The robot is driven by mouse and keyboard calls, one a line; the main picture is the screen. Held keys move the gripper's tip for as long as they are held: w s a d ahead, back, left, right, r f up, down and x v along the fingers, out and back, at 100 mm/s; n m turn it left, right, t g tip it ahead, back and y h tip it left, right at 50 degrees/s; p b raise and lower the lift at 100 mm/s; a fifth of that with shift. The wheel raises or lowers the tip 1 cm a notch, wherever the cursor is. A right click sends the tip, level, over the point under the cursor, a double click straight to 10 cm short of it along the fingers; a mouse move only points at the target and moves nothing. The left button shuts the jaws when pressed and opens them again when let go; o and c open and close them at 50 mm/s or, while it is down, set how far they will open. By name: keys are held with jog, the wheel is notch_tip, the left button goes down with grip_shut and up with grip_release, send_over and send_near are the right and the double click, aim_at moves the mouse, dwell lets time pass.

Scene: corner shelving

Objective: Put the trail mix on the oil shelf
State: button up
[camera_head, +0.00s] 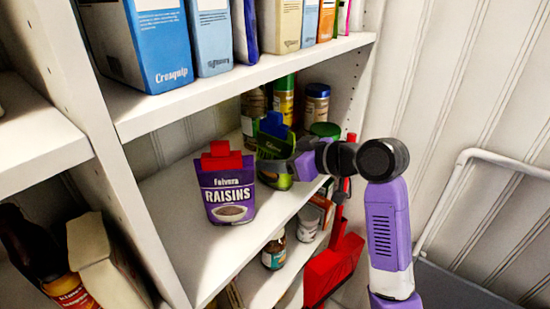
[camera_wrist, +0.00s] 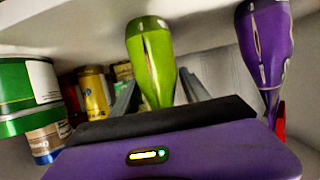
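A green pouch with a blue clip (camera_head: 272,124), possibly the trail mix, stands on the middle shelf (camera_head: 185,235); its label is too small and covered to read. My gripper (camera_head: 277,165) reaches in from the right in front of it. In the wrist view the green pouch (camera_wrist: 152,62) shows edge-on between my two fingers (camera_wrist: 157,84). The fingers are apart, with a small gap visible beside the pouch, so the gripper looks open around it. At the lower left, a dark bottle with a red-yellow label (camera_head: 70,288) stands on another shelf; I cannot tell whether that is the oil shelf.
A purple raisins pouch (camera_head: 228,190) with a red clip stands left of my gripper; it also shows in the wrist view (camera_wrist: 265,50). Cans and jars (camera_head: 316,103) stand behind. The upper shelf (camera_head: 150,112) holds boxes close overhead. A red object (camera_head: 330,268) is below right.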

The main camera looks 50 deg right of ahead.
jog(key=shift+r, duration=0.1)
jog(key=b+v, duration=0.1)
jog(key=v, duration=1.1)
jog(key=shift+a, duration=0.1)
dwell(0.4)
jog(key=w+d+r+m+t+h, duration=0.1)
jog(key=d+r+m+t+h, duration=0.35)
jog(key=d+m+h, duration=0.2)
jog(key=s+a+f+m+h+b, duration=0.2)
jog(key=s+a+f+h, duration=0.25)
jog(key=a+f, duration=0.9)
jog(key=s+a+f+n+g+y+b, duration=0.1)
jog(key=s+a+f+n+g+y, duration=0.2)
jog(key=s+a+f+n+y, duration=0.5)
jog(key=s+a+f+y, duration=0.2)
jog(key=s+a+f, duration=0.5)
jog(key=s+a, duration=0.1)
jog(key=shift+s+a+b, duration=0.3)
jog(key=shift+s+a, duration=0.05)
jog(key=shift+s, duration=0.3)
